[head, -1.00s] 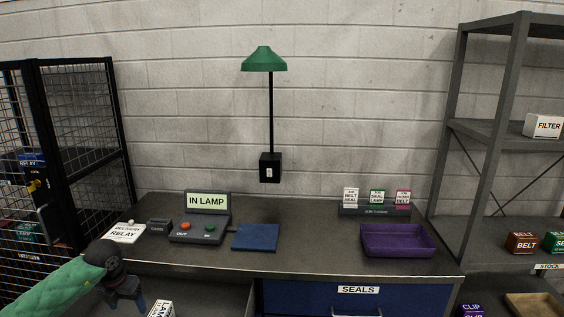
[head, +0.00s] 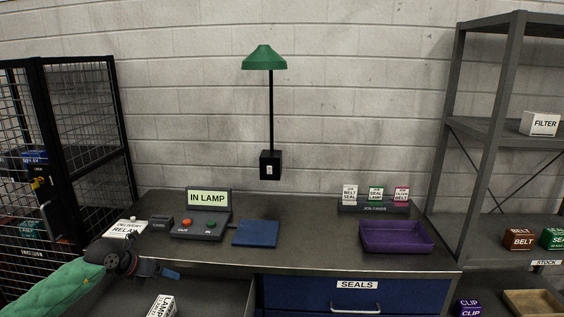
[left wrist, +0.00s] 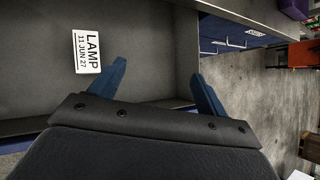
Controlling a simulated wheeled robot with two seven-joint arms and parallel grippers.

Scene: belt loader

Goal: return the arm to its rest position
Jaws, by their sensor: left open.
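My left arm comes in from the lower left of the head view in a green sleeve. Its gripper (head: 172,273) is at the bench's front left edge, above an open drawer. In the left wrist view the two blue fingers (left wrist: 160,85) are spread apart with nothing between them. A white box labelled LAMP (head: 162,306) lies in the open drawer (head: 215,296). The left wrist view shows the LAMP box (left wrist: 87,52) beside the left finger, apart from it. My right gripper does not show.
A console reading IN LAMP (head: 207,198), a blue mat (head: 256,233) and a purple tray (head: 396,237) are on the bench (head: 300,255). The SEALS drawer (head: 345,295) is shut. A wire cage (head: 85,140) stands left, a shelf rack (head: 480,130) right.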

